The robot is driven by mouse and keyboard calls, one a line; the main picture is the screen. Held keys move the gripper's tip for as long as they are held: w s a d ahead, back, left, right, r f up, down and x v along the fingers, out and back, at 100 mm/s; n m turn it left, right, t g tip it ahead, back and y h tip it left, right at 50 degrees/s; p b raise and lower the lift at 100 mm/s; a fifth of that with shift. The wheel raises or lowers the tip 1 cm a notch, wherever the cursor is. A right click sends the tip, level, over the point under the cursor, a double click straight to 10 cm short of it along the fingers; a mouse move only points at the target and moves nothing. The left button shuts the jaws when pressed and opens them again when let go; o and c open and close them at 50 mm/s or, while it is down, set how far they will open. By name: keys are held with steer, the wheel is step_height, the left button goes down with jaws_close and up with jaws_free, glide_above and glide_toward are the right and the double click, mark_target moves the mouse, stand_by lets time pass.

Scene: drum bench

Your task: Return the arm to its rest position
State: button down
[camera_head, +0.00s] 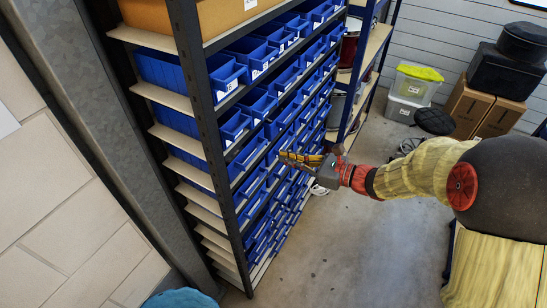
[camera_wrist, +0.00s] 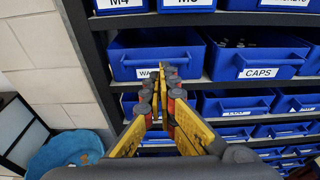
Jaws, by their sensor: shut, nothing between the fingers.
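My gripper (camera_head: 284,158) is shut and empty, with yellow fingers. In the head view my arm reaches in from the right and the fingers point left at the shelf rack of blue bins. In the wrist view my gripper (camera_wrist: 163,76) points at a blue bin (camera_wrist: 130,60) whose label is partly hidden behind the fingers. A blue bin labelled CAPS (camera_wrist: 255,56) is just right of it. I cannot tell whether the fingertips touch the bin.
The rack's dark upright post (camera_head: 205,110) stands left of my gripper. A blue round object (camera_wrist: 65,150) is low at the left. Clear storage boxes (camera_head: 411,90), brown cartons (camera_head: 468,105) and black cases (camera_head: 505,72) stand at the back right. The grey floor (camera_head: 345,255) below my arm is clear.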

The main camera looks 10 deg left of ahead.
steer(key=f+v, duration=0.1)
steer(key=v, duration=0.5)
steer(key=shift+r, duration=0.35)
steer(key=shift+d, duration=0.1)
